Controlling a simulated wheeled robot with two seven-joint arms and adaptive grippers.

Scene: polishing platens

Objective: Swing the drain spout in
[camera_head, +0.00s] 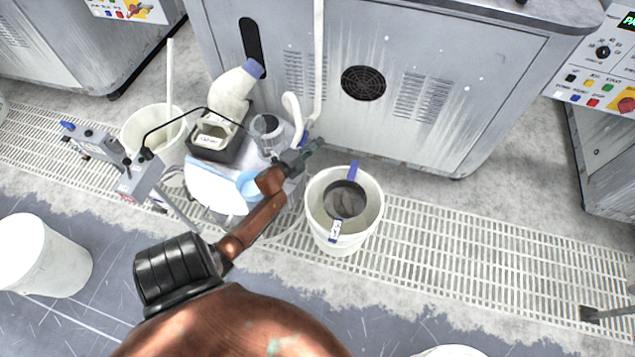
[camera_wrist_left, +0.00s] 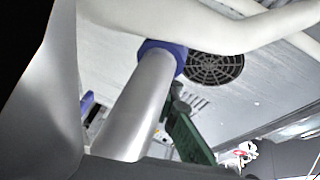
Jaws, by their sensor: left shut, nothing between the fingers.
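The drain spout (camera_head: 292,108) appears to be the white curved pipe standing by the machine front in the head view, beside a tall white hose. In the left wrist view a white bent pipe (camera_wrist_left: 235,32) with a blue collar (camera_wrist_left: 162,52) crosses the top, close to the camera, with a silver tube below the collar. My left gripper (camera_head: 308,152) reaches in just below the curved pipe, shut and empty. A green finger (camera_wrist_left: 187,132) shows beside the silver tube. I cannot tell whether it touches the pipe. My right gripper is not in view.
A white bucket (camera_head: 321,230) with a blue-handled strainer (camera_head: 346,199) stands right of the gripper. A round cart top (camera_head: 213,188) holds a bottle (camera_head: 233,92), a dark box and a jar. Another bucket (camera_head: 146,122) stands left.

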